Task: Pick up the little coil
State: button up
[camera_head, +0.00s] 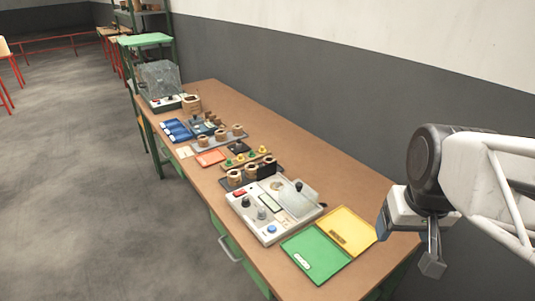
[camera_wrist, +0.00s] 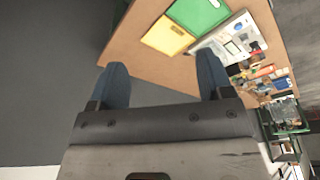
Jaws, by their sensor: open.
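Several brown coils stand on the wooden table in the head view. One row of coils (camera_head: 220,136) sits on a grey base in the middle of the table. Another row of coils (camera_head: 251,171) stands just behind the white device. A larger coil (camera_head: 192,103) is farther back. They are small in the picture, and I cannot tell which is the little coil.
A white device (camera_head: 272,232) with a clear cover, a green folder (camera_head: 313,254) and a yellow folder (camera_head: 346,231) lie at the near end of the table (camera_head: 355,277). A clear box (camera_head: 158,78) stands at the far end. A grey wall runs along the right side.

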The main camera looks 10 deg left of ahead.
jog(key=w+a+r+n+y, duration=0.1)
jog(key=w+a+n, duration=0.15)
jog(key=w, duration=0.65)
jog(key=w+a+n, duration=0.2)
jog(key=w+a, duration=0.2)
jog(key=w, duration=0.4)
jog(key=n+g+y, duration=0.2)
jog(key=n, duration=0.8)
send_over(255, 167)
notch_tip(255, 167, down, 25)
jog(key=shift+s+d+r, duration=0.1)
jog(key=shift+a+f, duration=0.2)
jog(key=shift+f, duration=0.05)
jog(key=shift+f, duration=0.1)
jog(key=shift+x, duration=1.2)
jog(key=shift+f, duration=0.15)
